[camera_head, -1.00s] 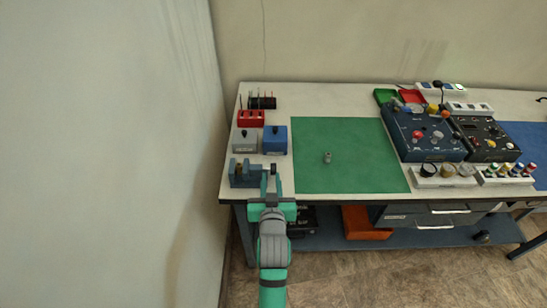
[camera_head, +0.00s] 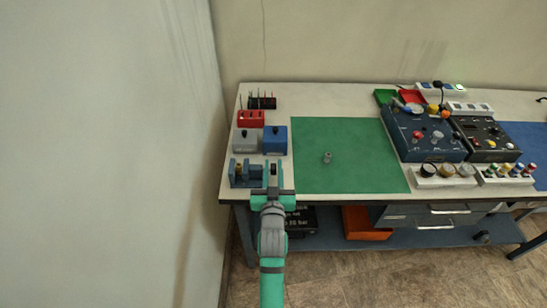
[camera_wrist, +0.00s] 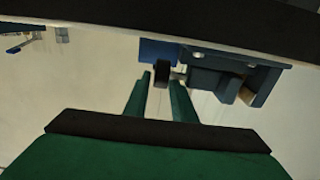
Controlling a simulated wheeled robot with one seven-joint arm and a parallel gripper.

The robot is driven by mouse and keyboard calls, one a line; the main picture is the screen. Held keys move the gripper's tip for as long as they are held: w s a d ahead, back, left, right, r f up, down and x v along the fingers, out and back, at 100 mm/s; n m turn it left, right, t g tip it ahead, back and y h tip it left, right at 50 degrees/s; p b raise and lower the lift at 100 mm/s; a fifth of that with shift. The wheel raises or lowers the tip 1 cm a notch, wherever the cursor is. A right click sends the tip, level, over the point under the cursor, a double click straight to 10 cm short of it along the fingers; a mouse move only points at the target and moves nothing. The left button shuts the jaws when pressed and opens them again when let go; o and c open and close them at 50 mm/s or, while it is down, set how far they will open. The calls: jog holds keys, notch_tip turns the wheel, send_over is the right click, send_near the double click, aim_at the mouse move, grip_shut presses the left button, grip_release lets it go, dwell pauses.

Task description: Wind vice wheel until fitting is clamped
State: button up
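The small blue-grey vice (camera_head: 245,174) stands at the bench's front left corner. It also shows upside down in the wrist view (camera_wrist: 215,76). Its dark wheel (camera_head: 273,168) is at the vice's right end and shows as a black piece in the wrist view (camera_wrist: 161,73). A brownish piece, seemingly the fitting (camera_head: 238,168), sits at the vice; its contact with the jaws is unclear. My gripper (camera_head: 273,180) is open, its fingertips on either side of the wheel in the wrist view (camera_wrist: 160,84). I cannot tell whether they touch it.
A grey box (camera_head: 247,141) and a blue box (camera_head: 275,139) stand just behind the vice. A green mat (camera_head: 350,179) lies to the right, with a small metal cylinder (camera_head: 327,157) on it. The wall (camera_head: 110,150) is close on the left.

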jog(key=shift+w, duration=2.4)
jog(key=shift+c, duration=0.2)
grip_shut()
